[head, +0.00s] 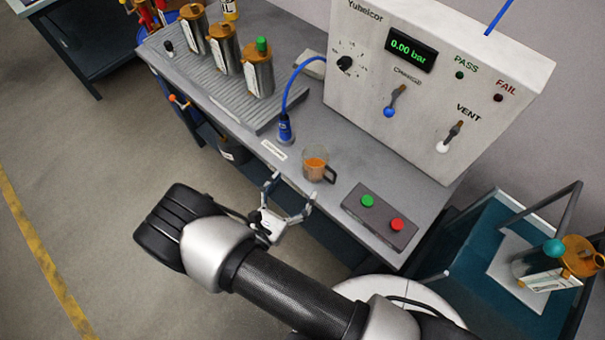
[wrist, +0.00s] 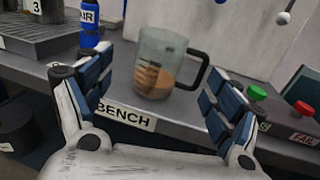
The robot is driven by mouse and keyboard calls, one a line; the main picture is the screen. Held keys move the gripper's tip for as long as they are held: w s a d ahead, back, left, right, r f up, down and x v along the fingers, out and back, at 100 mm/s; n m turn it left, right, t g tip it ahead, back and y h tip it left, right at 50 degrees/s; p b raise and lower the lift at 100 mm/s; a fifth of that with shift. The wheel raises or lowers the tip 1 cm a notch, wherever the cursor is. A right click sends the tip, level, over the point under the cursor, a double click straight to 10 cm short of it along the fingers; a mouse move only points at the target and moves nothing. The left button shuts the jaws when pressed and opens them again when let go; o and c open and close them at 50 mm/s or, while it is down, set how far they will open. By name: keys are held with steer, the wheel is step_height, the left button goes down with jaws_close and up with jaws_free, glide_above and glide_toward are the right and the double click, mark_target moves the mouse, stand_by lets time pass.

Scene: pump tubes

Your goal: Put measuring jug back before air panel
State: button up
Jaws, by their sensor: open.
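The measuring jug (head: 315,165) is clear with a dark handle on its right and orange-brown liquid inside. It stands upright on the bench in front of the grey air panel (head: 425,85). In the wrist view the jug (wrist: 158,65) stands just beyond and between my fingers, behind the BENCH label. My gripper (head: 291,184) is open and empty at the bench's front edge. In the wrist view the gripper (wrist: 155,88) has a finger on each side, apart from the jug. The panel's display reads 0.00 bar.
A box with green and red buttons (head: 379,215) lies right of the jug. A blue air connector with hose (head: 285,130) stands to its left. Metal pump tubes (head: 257,75) stand on a ribbed rack further left. A teal cart (head: 478,285) stands at the right.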

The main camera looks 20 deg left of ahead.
steer(key=shift+s, duration=0.3)
steer(key=w+d+r+m+g+h, duration=0.2)
steer(key=d+r+m+g+h, duration=0.2)
steer(key=d+r+m+g, duration=0.45)
steer(key=w+d+r+m+g+h, duration=0.2)
steer(key=d+r+m+g+h, duration=0.25)
steer(key=d+r+m, duration=0.65)
steer(key=s+d+r+m+y, duration=0.9)
steer(key=s+r+m+y, duration=0.3)
steer(key=r+m, duration=0.2)
steer(key=shift+s+d+r, duration=0.2)
steer(key=shift+d+r, duration=0.05)
steer(key=shift+d, duration=0.15)
